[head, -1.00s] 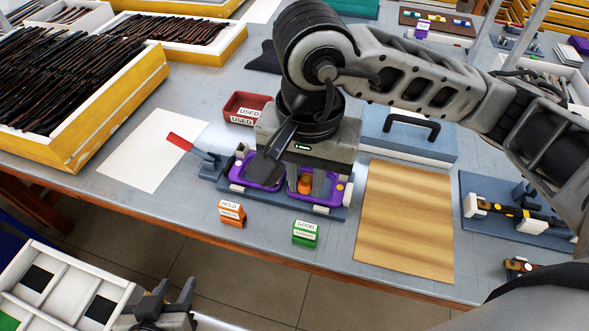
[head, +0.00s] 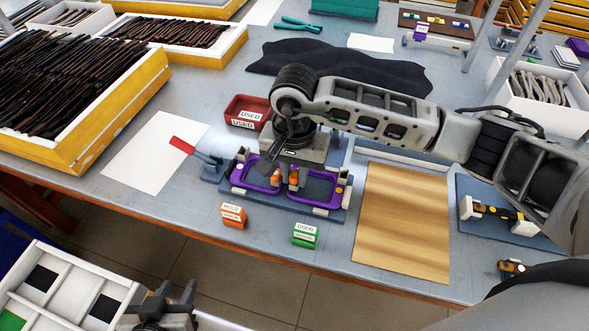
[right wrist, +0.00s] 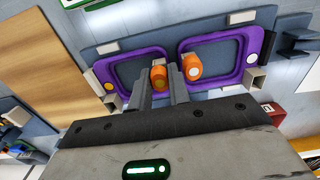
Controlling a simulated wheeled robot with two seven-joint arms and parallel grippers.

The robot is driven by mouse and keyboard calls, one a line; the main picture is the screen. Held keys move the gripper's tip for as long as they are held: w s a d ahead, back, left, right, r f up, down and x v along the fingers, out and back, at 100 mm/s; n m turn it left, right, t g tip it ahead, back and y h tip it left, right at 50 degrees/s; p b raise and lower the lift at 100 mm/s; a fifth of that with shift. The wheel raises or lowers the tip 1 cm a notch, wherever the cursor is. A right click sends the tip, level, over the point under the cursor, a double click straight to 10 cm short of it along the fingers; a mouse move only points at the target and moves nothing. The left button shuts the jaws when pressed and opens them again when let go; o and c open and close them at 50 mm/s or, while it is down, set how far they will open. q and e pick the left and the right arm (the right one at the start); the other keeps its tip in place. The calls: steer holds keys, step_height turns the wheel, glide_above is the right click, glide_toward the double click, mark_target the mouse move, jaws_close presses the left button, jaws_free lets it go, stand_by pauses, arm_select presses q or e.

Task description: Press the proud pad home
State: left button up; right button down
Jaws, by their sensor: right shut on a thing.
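A purple eyeglass frame (head: 326,203) lies on a blue-grey fixture (head: 335,214) near the table's front edge. Two orange pads show at its middle, one in the right wrist view (right wrist: 194,67) just right of my fingers. My right gripper (right wrist: 160,78) reaches down to the frame's bridge and is shut on the other orange pad (right wrist: 157,79), which sits between its fingertips. I cannot tell which pad stands proud. In the head view my fingers partly hide the bridge and pads. My left gripper (head: 175,291) is open and empty at the bottom left.
A red-handled clamp (head: 184,147) stands left of the fixture. Orange (head: 233,215) and green (head: 305,235) label blocks stand in front. A red USED bin (head: 247,111) is behind. A wooden board (head: 405,222) lies to the right, with another fixture (head: 495,213) beyond.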

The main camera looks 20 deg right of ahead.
steer(key=shift+f+b, duration=0.3)
steer(key=shift+b, duration=0.15)
steer(key=c, duration=1.5)
jaws_free()
steer(key=shift+o, duration=0.9)
steer(key=shift+r, duration=0.1)
arm_select(q)
steer(key=shift+w+d+r, duration=0.1)
steer(key=shift+w+r, duration=0.1)
